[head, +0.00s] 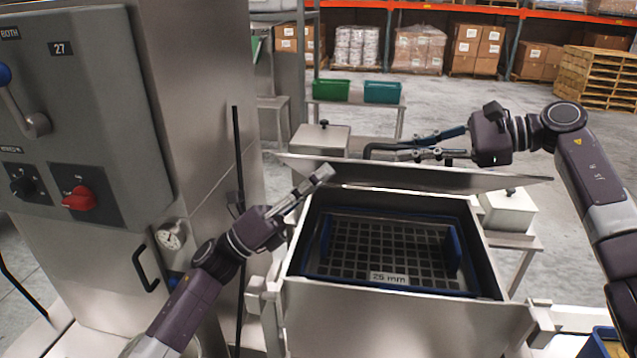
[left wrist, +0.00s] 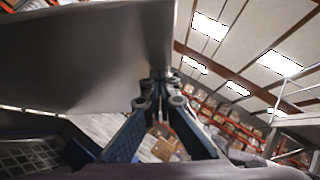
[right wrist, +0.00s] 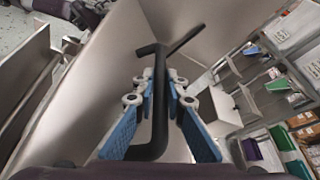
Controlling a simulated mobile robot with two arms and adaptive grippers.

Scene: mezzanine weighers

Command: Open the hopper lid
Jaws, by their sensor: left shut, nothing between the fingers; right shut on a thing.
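The hopper lid (head: 420,177) is a steel panel raised along the far side of the hopper (head: 400,318), and the opening is uncovered. My right gripper (head: 400,150) is behind the lid, shut on its black bar handle (head: 372,148). The right wrist view shows the handle (right wrist: 158,110) between the blue fingers, with the lid's steel face behind. My left gripper (head: 325,172) is shut and empty at the lid's left part. In the left wrist view the closed fingertips (left wrist: 160,85) are close to the lid (left wrist: 90,50); I cannot tell whether they touch.
Inside the hopper is a dark grid screen (head: 385,250) with blue edges and a "25 mm" label. A grey control cabinet (head: 85,110) stands at the left. Steel boxes (head: 508,212) on stands are behind and right. Open floor lies beyond, before pallet racks.

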